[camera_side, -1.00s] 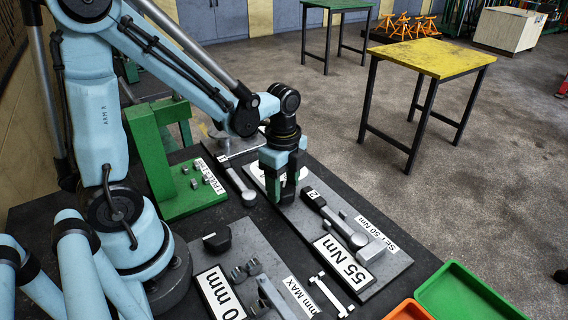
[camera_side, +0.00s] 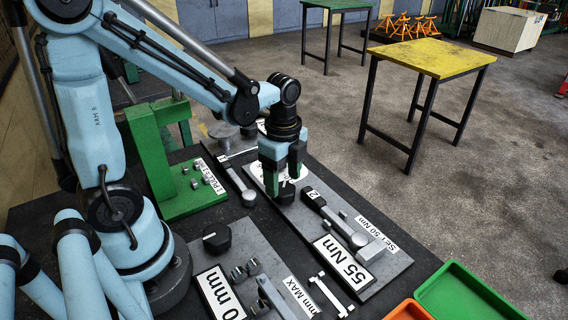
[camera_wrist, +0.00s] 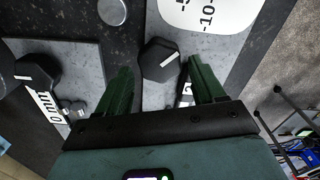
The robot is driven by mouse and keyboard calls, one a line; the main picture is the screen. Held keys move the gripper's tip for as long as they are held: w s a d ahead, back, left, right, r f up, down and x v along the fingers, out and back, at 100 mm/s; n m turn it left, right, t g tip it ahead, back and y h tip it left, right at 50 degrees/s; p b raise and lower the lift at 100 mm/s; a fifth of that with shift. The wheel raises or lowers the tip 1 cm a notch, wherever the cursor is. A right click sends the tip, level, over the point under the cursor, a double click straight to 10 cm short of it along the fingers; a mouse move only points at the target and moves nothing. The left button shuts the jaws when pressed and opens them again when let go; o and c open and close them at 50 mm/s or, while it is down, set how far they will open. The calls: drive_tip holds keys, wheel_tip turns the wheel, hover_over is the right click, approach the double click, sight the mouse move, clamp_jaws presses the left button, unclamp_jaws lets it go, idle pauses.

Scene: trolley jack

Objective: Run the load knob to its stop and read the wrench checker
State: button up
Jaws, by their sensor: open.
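The dark hexagonal knob (camera_wrist: 160,60) with a white pointer line sits on a grey plate (camera_side: 312,222) beside a white scale marked 10 (camera_wrist: 212,14). The side view also shows this knob (camera_side: 285,192), under my gripper. My gripper (camera_side: 283,178) is open above the knob, its green fingers on either side; in the wrist view (camera_wrist: 158,68) there are gaps between fingers and knob. On the same plate lies a wrench (camera_side: 335,220) near a large sign reading 55 Nm (camera_side: 345,262) and a label SET 50 Nm (camera_side: 377,234).
A second dark knob (camera_side: 217,237) stands on a nearer grey plate (camera_side: 249,244) with a partly hidden mm sign (camera_side: 219,293). A green press-like stand (camera_side: 150,155) is at left. Green (camera_side: 470,294) and orange (camera_side: 408,311) trays sit at the front right.

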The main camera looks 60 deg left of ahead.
sight(284, 187)
wheel_tip(284, 187, up, 10)
drive_tip(key=shift+r, duration=0.15)
idle(0.4)
drive_tip(key=shift+o, duration=1.4)
drive_tip(key=shift+n, duration=0.3)
drive_tip(key=shift+f+n, duration=2.05)
drive_tip(key=shift+n, duration=0.85)
drive_tip(key=shift+f+n, duration=2.05)
drive_tip(key=shift+n, duration=0.85)
drive_tip(key=shift+f+n, duration=2.05)
drive_tip(key=shift+n, duration=0.85)
